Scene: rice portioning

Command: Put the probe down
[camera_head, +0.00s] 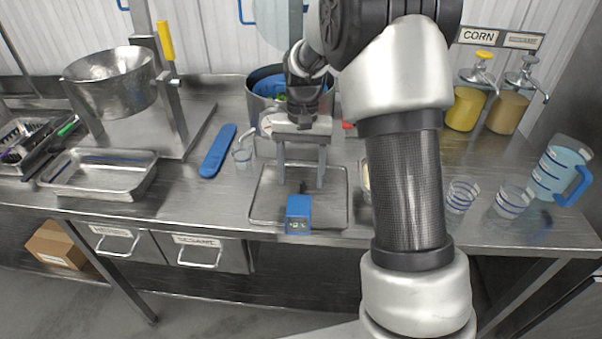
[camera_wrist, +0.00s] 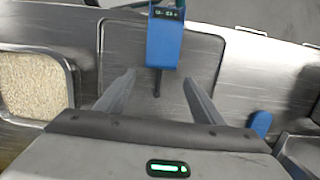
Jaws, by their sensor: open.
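The probe is a blue thermometer body with a small display (camera_head: 298,212) and a dark spike. It lies on the flat metal tray (camera_head: 259,200) at the tray's front edge. It also shows in the wrist view (camera_wrist: 164,42), with its spike pointing back between the fingers. My gripper (camera_head: 302,185) is open above the tray, its two fingers spread wide. In the wrist view my gripper (camera_wrist: 157,95) has one finger on each side of the spike tip, and nothing is between the fingers in its grasp. Whether the spike touches the tray cannot be told.
A large pot (camera_head: 262,78) is behind. Measuring cups (camera_head: 461,196) and a jug (camera_head: 560,172) are at right. A metal pan (camera_head: 100,175) is at left.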

